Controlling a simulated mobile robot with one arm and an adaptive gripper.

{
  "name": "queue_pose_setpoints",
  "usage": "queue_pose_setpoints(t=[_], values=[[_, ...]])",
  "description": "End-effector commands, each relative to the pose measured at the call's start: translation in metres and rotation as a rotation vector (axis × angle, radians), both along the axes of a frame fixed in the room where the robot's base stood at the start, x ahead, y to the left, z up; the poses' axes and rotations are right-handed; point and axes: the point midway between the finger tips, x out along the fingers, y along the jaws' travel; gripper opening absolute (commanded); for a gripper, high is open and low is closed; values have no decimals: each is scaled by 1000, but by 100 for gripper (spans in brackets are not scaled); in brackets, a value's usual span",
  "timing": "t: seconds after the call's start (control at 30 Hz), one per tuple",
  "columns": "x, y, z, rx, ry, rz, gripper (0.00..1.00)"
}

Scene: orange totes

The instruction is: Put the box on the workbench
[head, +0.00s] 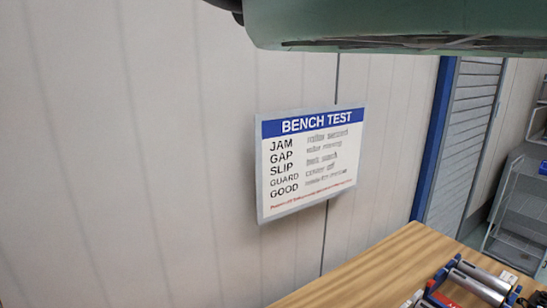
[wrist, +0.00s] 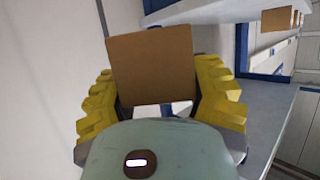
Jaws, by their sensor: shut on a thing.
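A plain brown box (wrist: 150,68) is between the yellow ridged fingers of my gripper (wrist: 156,72) in the wrist view. The fingers are shut on it, one at each side, and its near face looks slightly tilted. In the head view, the workbench (head: 365,265) has a wooden top and shows at the bottom right. The box and my gripper are not visible in the head view, so their distance from the workbench cannot be told.
Metal cylinders (head: 478,283) and other parts crowd the workbench's right side; its visible left part is bare. A bench test sign (head: 310,160) hangs on the pale wall behind. The wrist view shows grey shelving (wrist: 262,112) with another brown box (wrist: 276,20) at upper right.

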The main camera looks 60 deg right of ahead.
Motion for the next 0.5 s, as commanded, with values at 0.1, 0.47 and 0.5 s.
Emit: queue_pose_setpoints(t=[0.1,0.47,0.5], values=[[15,-54,-3,2,-1,-133,10],[22,-145,-8,2,0,-348,10],[22,-153,-8,3,-1,-367,10]])
